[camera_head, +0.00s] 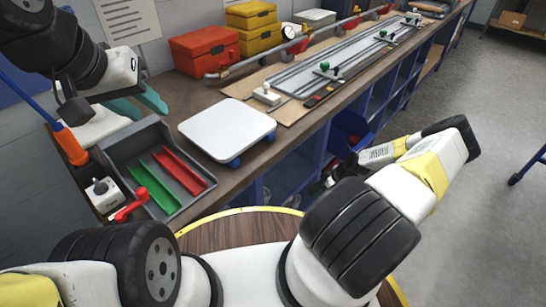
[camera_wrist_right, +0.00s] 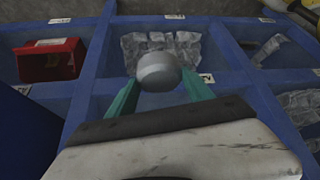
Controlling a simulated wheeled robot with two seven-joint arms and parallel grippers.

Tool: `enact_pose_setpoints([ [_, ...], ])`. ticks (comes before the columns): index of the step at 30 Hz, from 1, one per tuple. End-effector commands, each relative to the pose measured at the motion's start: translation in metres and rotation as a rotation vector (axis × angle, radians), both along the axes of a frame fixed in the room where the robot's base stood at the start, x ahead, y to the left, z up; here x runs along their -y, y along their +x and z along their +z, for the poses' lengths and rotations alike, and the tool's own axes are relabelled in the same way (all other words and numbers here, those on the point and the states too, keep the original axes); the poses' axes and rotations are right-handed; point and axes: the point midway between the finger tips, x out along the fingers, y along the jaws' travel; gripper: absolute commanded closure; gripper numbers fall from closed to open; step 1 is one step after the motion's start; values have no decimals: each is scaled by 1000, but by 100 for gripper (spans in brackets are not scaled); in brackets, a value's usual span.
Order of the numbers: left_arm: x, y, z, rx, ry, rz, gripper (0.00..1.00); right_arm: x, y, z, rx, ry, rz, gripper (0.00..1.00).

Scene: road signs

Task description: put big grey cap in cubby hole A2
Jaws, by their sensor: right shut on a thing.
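The big grey cap (camera_wrist_right: 158,71) is a rounded grey piece in the right wrist view. My right gripper (camera_wrist_right: 160,88) is shut on it, with a teal finger on each side, and holds it in front of the blue cubby shelf (camera_wrist_right: 95,65). Behind the cap is a compartment with clear plastic-wrapped items (camera_wrist_right: 187,48). Small white labels mark the shelf edges, but I cannot read them, so I cannot tell which hole is A2. In the head view my right gripper's fingers are hidden. My left gripper (camera_head: 138,102) is open and empty over the bench's left end.
A red bin (camera_wrist_right: 50,62) sits in the compartment left of the cap. The bench (camera_head: 295,125) above the shelf carries a grey tray (camera_head: 125,150), a white scale plate (camera_head: 227,128), red and yellow boxes (camera_head: 203,50) and a long rail. The floor (camera_head: 480,110) at the right is open.

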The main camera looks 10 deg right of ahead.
Motion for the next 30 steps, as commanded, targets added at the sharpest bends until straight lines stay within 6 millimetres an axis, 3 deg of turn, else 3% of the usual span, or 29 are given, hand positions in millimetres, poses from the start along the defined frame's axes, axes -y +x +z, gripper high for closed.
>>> enact_pose_setpoints([
  [12, 0, 0, 0, 0, 0, 0, 64, -86, 65, 0, 1, 1, 6, 78],
  [30, 0, 0, 0, 0, 0, 0, 64, -135, 102, -5, -1, 1, -1, 78],
])
